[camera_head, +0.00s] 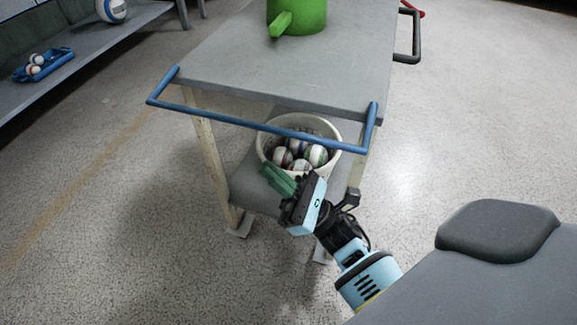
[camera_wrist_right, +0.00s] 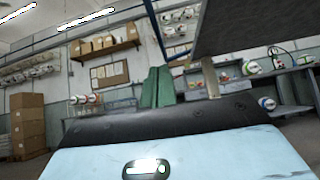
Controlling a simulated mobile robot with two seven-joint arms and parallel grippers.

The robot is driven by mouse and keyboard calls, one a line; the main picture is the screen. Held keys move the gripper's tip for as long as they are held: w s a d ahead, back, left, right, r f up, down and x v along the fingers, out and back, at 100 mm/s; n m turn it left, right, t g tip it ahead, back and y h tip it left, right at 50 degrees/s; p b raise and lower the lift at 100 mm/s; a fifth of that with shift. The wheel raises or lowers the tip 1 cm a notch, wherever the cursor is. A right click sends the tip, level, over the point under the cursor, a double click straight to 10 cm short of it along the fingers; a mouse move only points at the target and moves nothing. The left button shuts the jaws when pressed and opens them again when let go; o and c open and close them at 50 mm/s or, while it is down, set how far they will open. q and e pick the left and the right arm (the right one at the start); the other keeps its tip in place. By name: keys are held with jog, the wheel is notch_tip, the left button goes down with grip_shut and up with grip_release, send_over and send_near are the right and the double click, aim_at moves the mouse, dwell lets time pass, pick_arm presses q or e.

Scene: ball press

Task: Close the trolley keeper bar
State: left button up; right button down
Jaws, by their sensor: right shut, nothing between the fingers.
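The trolley (camera_head: 330,65) has a grey top and a lower shelf on cream legs. A blue U-shaped bar (camera_head: 228,120), which I take as the keeper bar, stands out from the trolley's near side at about top height. Its arms meet the top near the two near corners. My right gripper (camera_head: 279,181) has green fingers, shut and empty, below the bar and in front of the basket. The fingers also show in the right wrist view (camera_wrist_right: 158,87), pointing up beside the underside of the trolley top (camera_wrist_right: 250,28). My left gripper is not in view.
A white basket (camera_head: 263,148) of striped balls (camera_head: 316,155) sits on the lower shelf, close behind my right gripper. A green container (camera_head: 300,14) stands on the trolley top. A black handle (camera_head: 416,38) sticks out at the far right. The floor left of the trolley is clear.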

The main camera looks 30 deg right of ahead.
aim_at(238, 125)
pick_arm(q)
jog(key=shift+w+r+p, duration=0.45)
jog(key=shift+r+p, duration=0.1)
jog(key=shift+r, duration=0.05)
pick_arm(e)
jog(key=shift+w+a+r, duration=0.3)
jog(key=shift+w+r, duration=0.1)
jog(key=shift+r, duration=0.75)
jog(key=shift+w+a+r, duration=0.25)
jog(key=shift+w+r, duration=0.1)
jog(key=shift+r, duration=0.75)
jog(key=shift+w+a+r, duration=0.3)
jog(key=shift+w+r, duration=0.1)
jog(key=shift+r, duration=0.75)
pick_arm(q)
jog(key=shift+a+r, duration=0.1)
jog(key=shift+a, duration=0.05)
pick_arm(e)
jog(key=shift+d, duration=0.1)
